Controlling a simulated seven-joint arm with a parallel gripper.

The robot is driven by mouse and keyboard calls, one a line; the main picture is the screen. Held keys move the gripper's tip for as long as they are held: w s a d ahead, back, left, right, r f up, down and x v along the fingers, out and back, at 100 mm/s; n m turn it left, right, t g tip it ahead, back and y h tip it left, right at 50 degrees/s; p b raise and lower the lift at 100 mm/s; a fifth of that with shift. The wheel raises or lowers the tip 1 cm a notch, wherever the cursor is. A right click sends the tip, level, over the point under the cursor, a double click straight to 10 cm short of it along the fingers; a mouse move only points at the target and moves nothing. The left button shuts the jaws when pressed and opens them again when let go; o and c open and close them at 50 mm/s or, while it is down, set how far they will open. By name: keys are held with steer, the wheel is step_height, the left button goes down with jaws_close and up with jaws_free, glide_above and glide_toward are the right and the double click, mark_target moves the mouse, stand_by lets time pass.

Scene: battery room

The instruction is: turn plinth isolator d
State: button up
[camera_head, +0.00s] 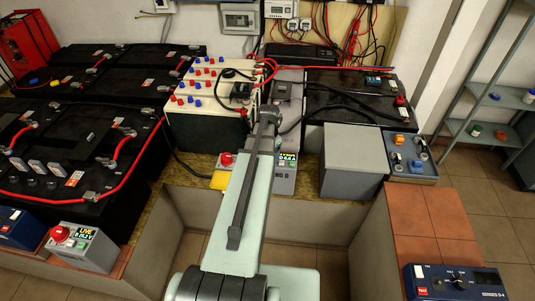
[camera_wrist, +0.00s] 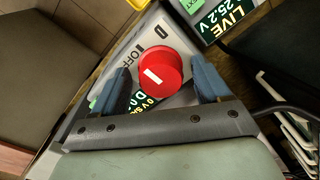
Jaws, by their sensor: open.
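In the wrist view a round red knob (camera_wrist: 160,73) with a short white bar on its face stands on a pale panel. The letter D and the word OFF are printed beside it. The bar lies on a slant. A dark display with green-white characters, partly hidden, shows below the knob and includes "0 V". My gripper (camera_wrist: 161,79) is open, with one blue finger on each side of the knob. I cannot tell whether either finger touches it. In the head view my arm hides the gripper.
A dark display (camera_wrist: 222,14) reading LIVE 25.2 V stands close by at upper right. In the head view, black batteries (camera_head: 75,140) fill the left, a white battery block (camera_head: 205,110) stands behind, and a grey box (camera_head: 352,160) stands right of my arm.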

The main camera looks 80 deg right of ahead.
steer(key=c, duration=1)
steer(key=shift+n, duration=0.3)
steer(key=n, duration=0.4)
steer(key=shift+c, duration=0.2)
steer(key=n, duration=0.4)
steer(key=shift+s+n, duration=0.1)
steer(key=shift+n, duration=0.3)
steer(key=n, duration=0.4)
steer(key=shift+n, duration=0.3)
steer(key=shift+n+y, duration=0.3)
steer(key=shift+n, duration=1.6)
steer(key=shift+f, duration=0.1)
